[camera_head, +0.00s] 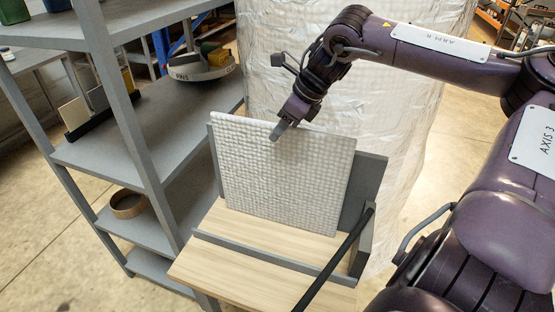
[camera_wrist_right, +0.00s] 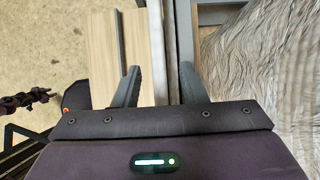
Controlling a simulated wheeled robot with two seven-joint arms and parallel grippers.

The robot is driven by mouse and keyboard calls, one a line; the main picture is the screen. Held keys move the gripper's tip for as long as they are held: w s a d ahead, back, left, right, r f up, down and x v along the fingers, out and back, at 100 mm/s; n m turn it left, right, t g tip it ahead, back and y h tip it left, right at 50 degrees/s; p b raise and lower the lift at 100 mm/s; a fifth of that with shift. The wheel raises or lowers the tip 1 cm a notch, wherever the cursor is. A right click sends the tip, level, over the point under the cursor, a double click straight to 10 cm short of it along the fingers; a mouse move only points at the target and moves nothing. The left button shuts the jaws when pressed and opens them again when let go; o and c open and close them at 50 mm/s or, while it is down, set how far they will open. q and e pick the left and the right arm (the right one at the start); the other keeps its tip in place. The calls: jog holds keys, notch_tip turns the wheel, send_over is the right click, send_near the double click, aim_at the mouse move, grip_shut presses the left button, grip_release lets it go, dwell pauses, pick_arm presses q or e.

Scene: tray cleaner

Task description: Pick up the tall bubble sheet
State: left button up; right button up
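The tall bubble sheet (camera_head: 275,180) is a white, quilted-looking panel. It stands upright, slightly leaning, in a grey holder (camera_head: 265,255) on a wooden-topped stand. My right gripper (camera_head: 280,130) is at its top edge, left of the middle in the head view. In the right wrist view, the fingers (camera_wrist_right: 160,88) are apart, with the sheet's pale edge (camera_wrist_right: 155,45) running between them. I see a gap on the left finger's side; contact on the other side is unclear. My left gripper is not clearly in view.
A large plastic-wrapped load (camera_head: 400,130) stands behind the sheet. A dark bar (camera_head: 335,260) crosses the stand's front right.

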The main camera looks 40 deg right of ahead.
jog(key=shift+w+a+f, duration=0.15)
jog(key=shift+w+f, duration=0.1)
jog(key=shift+f, duration=0.4)
jog(key=shift+f, duration=0.25)
grip_shut()
dwell(0.4)
